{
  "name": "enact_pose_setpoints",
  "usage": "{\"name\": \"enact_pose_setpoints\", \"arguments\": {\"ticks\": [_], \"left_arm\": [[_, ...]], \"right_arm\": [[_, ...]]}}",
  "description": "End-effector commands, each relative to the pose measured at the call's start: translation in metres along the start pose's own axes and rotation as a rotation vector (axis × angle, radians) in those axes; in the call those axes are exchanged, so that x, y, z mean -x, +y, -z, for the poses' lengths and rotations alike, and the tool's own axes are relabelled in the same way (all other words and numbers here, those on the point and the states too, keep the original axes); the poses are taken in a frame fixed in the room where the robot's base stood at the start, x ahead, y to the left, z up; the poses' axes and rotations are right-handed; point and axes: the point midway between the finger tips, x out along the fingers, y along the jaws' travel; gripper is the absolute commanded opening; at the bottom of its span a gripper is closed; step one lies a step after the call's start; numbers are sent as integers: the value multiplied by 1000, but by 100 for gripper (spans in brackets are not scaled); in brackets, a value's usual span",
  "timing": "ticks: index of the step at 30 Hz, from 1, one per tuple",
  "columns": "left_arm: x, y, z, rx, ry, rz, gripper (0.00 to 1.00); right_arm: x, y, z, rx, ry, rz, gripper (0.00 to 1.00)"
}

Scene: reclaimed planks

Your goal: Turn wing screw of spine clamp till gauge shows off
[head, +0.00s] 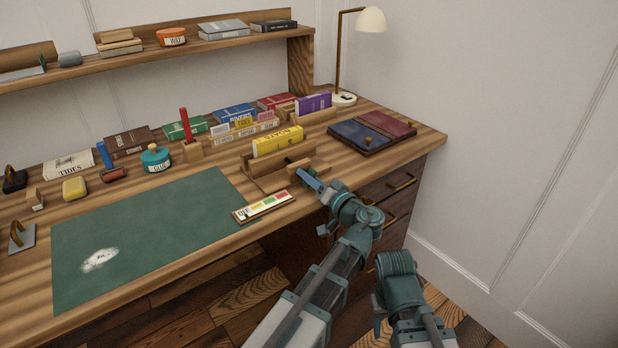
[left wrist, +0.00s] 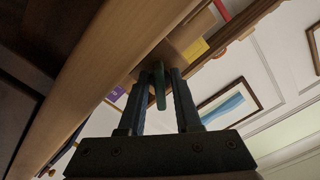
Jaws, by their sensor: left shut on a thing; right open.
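The wooden spine clamp (head: 258,168) stands near the desk's front edge with a yellow book (head: 277,142) upright in it. My left gripper (head: 302,172) is at the clamp's front right side. In the left wrist view its two fingers are shut on the dark green wing screw (left wrist: 160,86), which stands between them. In the head view the screw is mostly hidden by the gripper. The gauge (head: 264,206) is a pale strip in front of the clamp, with yellow, green and red fields; its pointer is too small to read surely. My right arm shows at lower right, its gripper out of view.
A green mat (head: 150,240) covers the desk's left front. A glue pot (head: 155,158), books and tools stand behind it. Two dark book covers (head: 372,131) lie right of the clamp, below a lamp (head: 371,20). Drawers are under the desk's right end.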

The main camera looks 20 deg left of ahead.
Motion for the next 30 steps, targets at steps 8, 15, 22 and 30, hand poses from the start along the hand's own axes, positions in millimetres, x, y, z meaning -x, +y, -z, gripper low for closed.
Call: {"name": "enact_pose_setpoints", "arguments": {"ticks": [8,15,22,30], "left_arm": [[1,0,-2,32,-4,-2,0],[1,0,-2,32,-4,-2,0],[0,0,-1,31,-3,-1,44],[0,0,-1,30,-2,-1,44]], "right_arm": [[0,0,0,0,0,0,50],[0,0,0,0,0,0,50],[0,0,0,0,0,0,50],[0,0,0,0,0,0,50]]}}
